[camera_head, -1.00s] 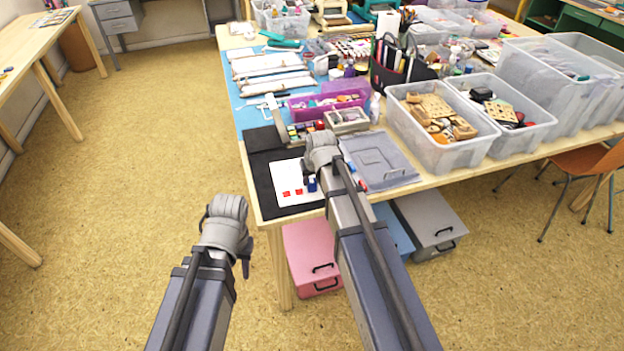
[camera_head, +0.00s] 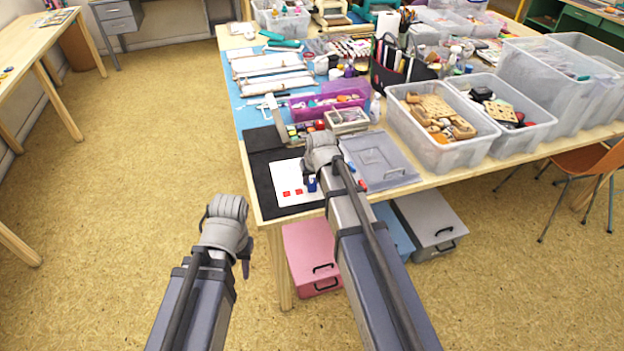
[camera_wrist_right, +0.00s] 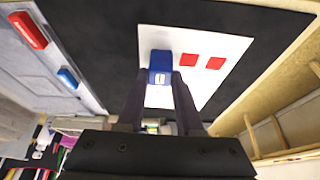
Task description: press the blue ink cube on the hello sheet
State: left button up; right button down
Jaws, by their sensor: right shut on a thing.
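The white sheet (camera_head: 288,196) lies on a black mat (camera_head: 262,172) at the near corner of the table. It bears two red square marks (camera_head: 292,192), which also show in the right wrist view (camera_wrist_right: 188,60). My right gripper (camera_wrist_right: 160,84) is shut on the blue ink cube (camera_wrist_right: 161,62), over the sheet beside the red marks. In the head view the cube (camera_head: 312,185) is partly hidden by my right gripper (camera_head: 314,178). I cannot tell whether the cube touches the paper. My left gripper (camera_head: 244,262) hangs off the table's near side; its fingers are unclear.
A grey lidded case (camera_head: 380,160) lies right of the mat. A red block (camera_wrist_right: 28,30) and another blue block (camera_wrist_right: 67,78) lie near it. Clear plastic bins (camera_head: 440,150) stand further right. A purple tray (camera_head: 325,105) is behind. The floor at left is open.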

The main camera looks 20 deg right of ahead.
jog(key=shift+r, duration=0.15)
jog(key=shift+r+p, duration=0.4)
jog(key=shift+p, duration=0.25)
notch_tip(320, 180, up, 6)
jog(key=p, duration=0.5)
jog(key=shift+f+p, duration=0.2)
jog(key=shift+p, duration=0.1)
dwell(0.6)
